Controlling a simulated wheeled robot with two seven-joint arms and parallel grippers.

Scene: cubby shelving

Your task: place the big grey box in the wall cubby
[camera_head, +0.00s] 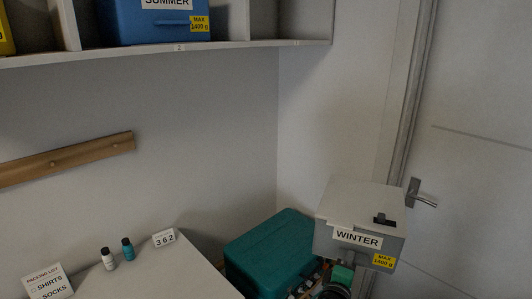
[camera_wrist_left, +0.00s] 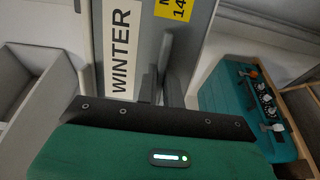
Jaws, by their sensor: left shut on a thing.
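The big grey box (camera_head: 335,236), labelled WINTER with a yellow MAX 1400 g sticker, is up in the air at the lower right of the head view, near the door. My left gripper (camera_head: 343,272) is below its labelled face and shut on it. In the left wrist view the grey fingers (camera_wrist_left: 163,75) meet the box (camera_wrist_left: 178,30) beside its WINTER label. The wall cubby shelf (camera_head: 230,46) runs along the top left. Its right-end compartment (camera_head: 303,18) looks empty where it shows; its upper part is cut off. My right gripper is out of view.
A blue SUMMER box (camera_head: 150,25) fills a compartment left of the empty one. A teal case (camera_head: 268,250) stands in the corner beside the grey box. A table (camera_head: 150,275) holds two small bottles, a packing-list card and a number block. A door (camera_head: 480,150) bounds the right.

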